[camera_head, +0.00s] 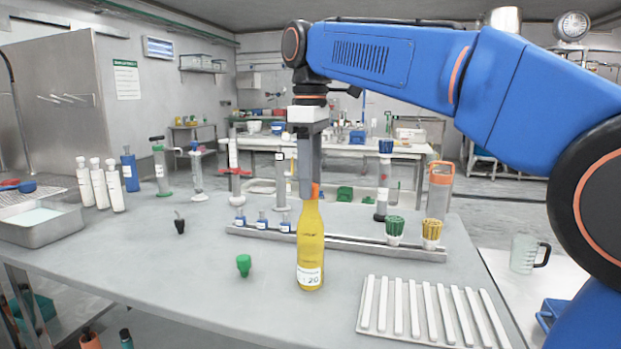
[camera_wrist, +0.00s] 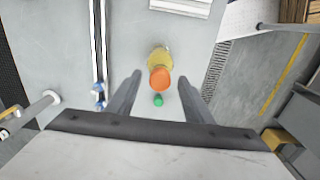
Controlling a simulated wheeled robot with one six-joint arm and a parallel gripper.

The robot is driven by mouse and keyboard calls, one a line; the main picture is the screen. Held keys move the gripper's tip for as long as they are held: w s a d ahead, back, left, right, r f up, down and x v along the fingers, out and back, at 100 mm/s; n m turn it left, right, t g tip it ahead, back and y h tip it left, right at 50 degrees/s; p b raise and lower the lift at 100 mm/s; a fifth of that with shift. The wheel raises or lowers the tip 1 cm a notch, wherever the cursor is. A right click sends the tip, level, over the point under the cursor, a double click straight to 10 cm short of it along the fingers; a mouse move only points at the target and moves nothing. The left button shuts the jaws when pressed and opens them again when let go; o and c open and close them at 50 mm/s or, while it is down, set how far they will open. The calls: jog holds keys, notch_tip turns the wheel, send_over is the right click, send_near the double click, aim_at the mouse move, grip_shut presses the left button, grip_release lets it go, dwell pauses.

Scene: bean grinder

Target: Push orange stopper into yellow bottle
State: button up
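The yellow bottle (camera_head: 311,250) stands upright on the grey bench, with a white label near its base. The orange stopper (camera_head: 316,190) is at the top of its neck, partly hidden by my gripper (camera_head: 307,194). How deep the stopper sits is hidden. In the wrist view the orange stopper (camera_wrist: 161,79) shows over the yellow bottle (camera_wrist: 158,57), between the two fingers of my gripper (camera_wrist: 160,77). The fingers are apart, with a visible gap on each side of the stopper. My gripper points down at the bottle's top and appears open.
A green stopper (camera_head: 243,264) lies left of the bottle. A dark stopper (camera_head: 180,223) is farther left. A long rack (camera_head: 340,244) with small bottles and cups runs behind the bottle. A ribbed white tray (camera_head: 432,311) lies front right. A metal tray (camera_head: 40,226) sits at the far left.

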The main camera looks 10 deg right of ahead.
jog(key=shift+r, duration=3.75)
